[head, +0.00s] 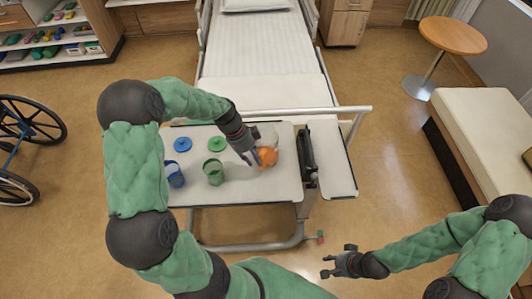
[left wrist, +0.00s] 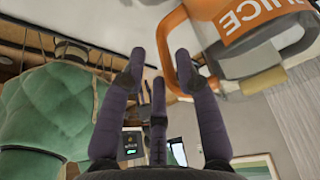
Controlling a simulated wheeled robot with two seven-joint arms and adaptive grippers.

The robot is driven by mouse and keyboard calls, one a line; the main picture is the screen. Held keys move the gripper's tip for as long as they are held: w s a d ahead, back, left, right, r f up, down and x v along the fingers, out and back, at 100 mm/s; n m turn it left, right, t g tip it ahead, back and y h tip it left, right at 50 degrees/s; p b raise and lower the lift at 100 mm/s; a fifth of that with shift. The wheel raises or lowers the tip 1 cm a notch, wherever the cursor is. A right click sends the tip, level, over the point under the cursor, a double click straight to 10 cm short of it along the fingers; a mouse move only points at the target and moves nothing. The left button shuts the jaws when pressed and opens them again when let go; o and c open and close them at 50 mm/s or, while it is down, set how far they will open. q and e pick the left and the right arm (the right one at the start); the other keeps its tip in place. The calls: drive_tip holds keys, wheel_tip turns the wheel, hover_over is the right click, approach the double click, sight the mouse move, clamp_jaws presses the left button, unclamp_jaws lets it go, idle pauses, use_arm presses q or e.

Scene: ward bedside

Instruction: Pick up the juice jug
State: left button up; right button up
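The juice jug (head: 267,157) stands near the right part of the overbed table (head: 245,190); its orange part shows, and my left gripper and forearm partly cover it. My left gripper (head: 250,160) is at the jug's left side. A gap shows between the left finger and the handle. My right gripper (head: 338,262) is open and empty, low in front of the table.
A blue cup (head: 175,175) and a green cup (head: 213,172) stand left of my gripper, with a blue lid (head: 182,144) and a green lid (head: 217,143) behind them. A dark object (head: 306,155) stands right of the jug. The bed (head: 265,60) is behind.

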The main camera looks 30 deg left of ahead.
sight(259, 170)
use_arm(q)
drive_tip(key=x, duration=0.4)
drive_tip(key=shift+d+f+b, duration=0.1)
drive_tip(key=shift+f+b, duration=0.2)
drive_tip(key=shift+b, duration=0.05)
clamp_jaws()
drive_tip(key=shift+r, duration=0.2)
